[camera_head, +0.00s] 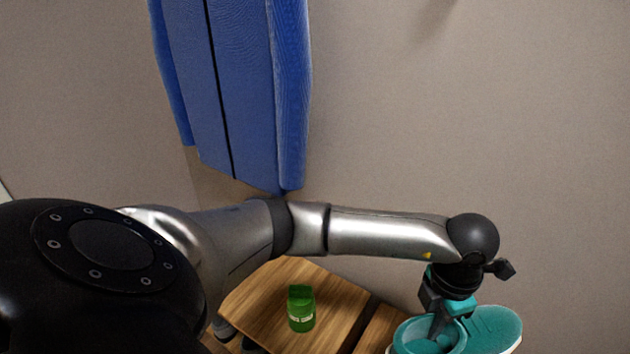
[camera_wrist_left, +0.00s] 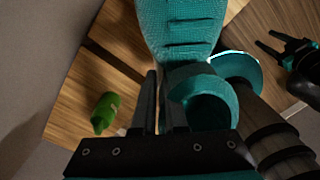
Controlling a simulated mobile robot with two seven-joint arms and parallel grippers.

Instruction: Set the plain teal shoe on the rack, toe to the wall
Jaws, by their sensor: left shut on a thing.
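A teal shoe (camera_head: 490,328) is at the lower right of the head view, partly cut off by the frame's bottom edge. My left gripper (camera_head: 437,325) reaches down to the shoe's open collar and is shut on it. In the left wrist view the teal shoe (camera_wrist_left: 185,30) extends away from the left gripper's fingers (camera_wrist_left: 160,105), with its round opening beside them. A second rounded teal part (camera_wrist_left: 238,67) shows beside it; I cannot tell if it belongs to the same shoe. My right gripper (camera_wrist_left: 280,42) shows at the upper right of the wrist view, fingers apart and empty.
A wooden slatted surface (camera_head: 265,295), likely the rack, lies below my left arm against the beige wall (camera_head: 470,120). A blue garment (camera_head: 240,90) hangs on the wall above.

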